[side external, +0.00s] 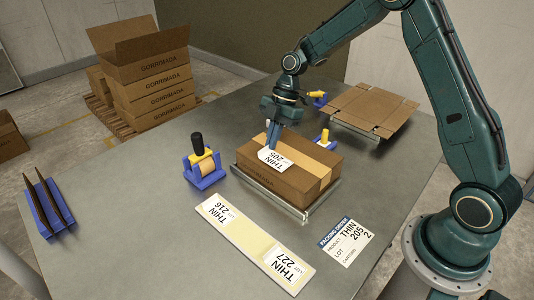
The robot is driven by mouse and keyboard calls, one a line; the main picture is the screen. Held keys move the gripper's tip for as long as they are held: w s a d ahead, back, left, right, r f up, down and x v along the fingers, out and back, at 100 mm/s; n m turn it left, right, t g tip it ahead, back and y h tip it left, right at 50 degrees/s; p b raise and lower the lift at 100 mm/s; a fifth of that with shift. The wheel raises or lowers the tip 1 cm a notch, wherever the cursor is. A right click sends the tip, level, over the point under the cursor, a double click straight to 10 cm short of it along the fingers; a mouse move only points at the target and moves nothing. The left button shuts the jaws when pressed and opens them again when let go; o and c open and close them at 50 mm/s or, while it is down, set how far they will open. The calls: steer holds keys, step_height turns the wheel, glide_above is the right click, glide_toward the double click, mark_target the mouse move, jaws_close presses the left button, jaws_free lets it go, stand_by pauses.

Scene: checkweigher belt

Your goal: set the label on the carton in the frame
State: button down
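My gripper (271,144) points down over the left part of the carton's top. Its fingers look closed on the upper edge of a white label (275,159) reading THIN 205. The label hangs at the carton's top near edge, slightly curved. I cannot tell whether it touches the carton. A cream backing strip (246,238) in front carries labels THIN 216 (219,211) and THIN 227 (286,267), with a bare middle.
A packing order sheet (346,242) reads THIN, lot 205, cartons 2. A tape dispenser (203,168) stands left, others behind the carton (324,138), (317,98). A flattened carton (371,108) lies at the back right. A blue rack (49,209) stands far left.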

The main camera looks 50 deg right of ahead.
steer(key=shift+f, duration=0.4)
steer(key=c, duration=2.1)
jaws_free()
steer(key=shift+f, duration=0.15)
steer(key=o, duration=0.4)
steer(key=v, duration=1.2)
steer(key=shift+d, duration=0.1)
